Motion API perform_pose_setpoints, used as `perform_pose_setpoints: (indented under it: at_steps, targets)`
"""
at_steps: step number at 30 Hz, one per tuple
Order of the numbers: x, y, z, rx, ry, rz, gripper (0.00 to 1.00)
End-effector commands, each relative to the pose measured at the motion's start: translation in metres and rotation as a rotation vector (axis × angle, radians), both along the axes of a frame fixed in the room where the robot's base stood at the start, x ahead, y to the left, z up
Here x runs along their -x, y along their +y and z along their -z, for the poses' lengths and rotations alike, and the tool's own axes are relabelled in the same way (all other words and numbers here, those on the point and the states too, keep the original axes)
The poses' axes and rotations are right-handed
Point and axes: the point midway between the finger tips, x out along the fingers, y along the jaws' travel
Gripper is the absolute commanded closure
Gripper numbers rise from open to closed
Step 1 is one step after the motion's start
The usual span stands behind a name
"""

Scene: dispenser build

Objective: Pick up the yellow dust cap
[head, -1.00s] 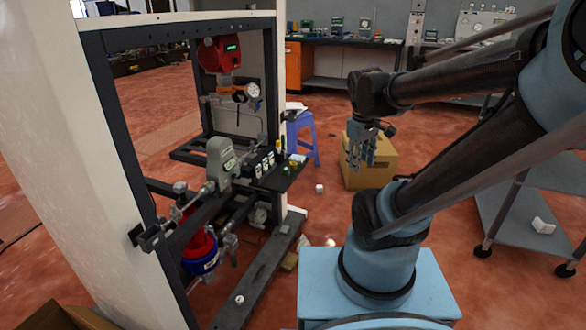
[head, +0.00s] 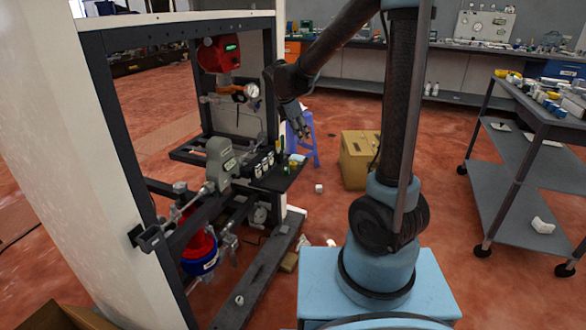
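My gripper (head: 301,133) points down above the small dark shelf on the right side of the frame rig. Its fingers look apart, with nothing visible between them. Below it, the shelf (head: 278,180) carries several small dark and pale parts and small yellowish bits near its back right end. A tiny yellowish piece (head: 296,158) there may be the yellow dust cap, but it is too small to be sure. The gripper is above these parts and does not appear to touch them.
The dark rig frame (head: 115,130) stands close on the left, with a red gauge unit (head: 219,54) and grey valve (head: 219,160). A purple stool (head: 309,150) and cardboard box (head: 358,160) are behind. A grey cart (head: 535,165) stands right, with open floor between.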

Motion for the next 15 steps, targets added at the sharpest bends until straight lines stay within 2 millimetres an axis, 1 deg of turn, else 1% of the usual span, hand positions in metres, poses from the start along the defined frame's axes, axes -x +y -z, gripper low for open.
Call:
perform_pose_setpoints:
  at_steps: [1,3,6,10,12,15]
  targets:
    - [-0.009,0.018,0.006,0.026,0.007,-0.061,0.62]
    - [-0.018,0.037,0.014,0.063,0.019,-0.140,0.62]
    - [-0.028,0.061,0.024,0.111,0.033,-0.237,0.62]
    - [-0.036,0.083,0.035,0.156,0.047,-0.326,0.62]
    - [-0.038,0.090,0.039,0.171,0.052,-0.356,0.62]
    - [-0.040,0.096,0.043,0.184,0.056,-0.380,0.62]
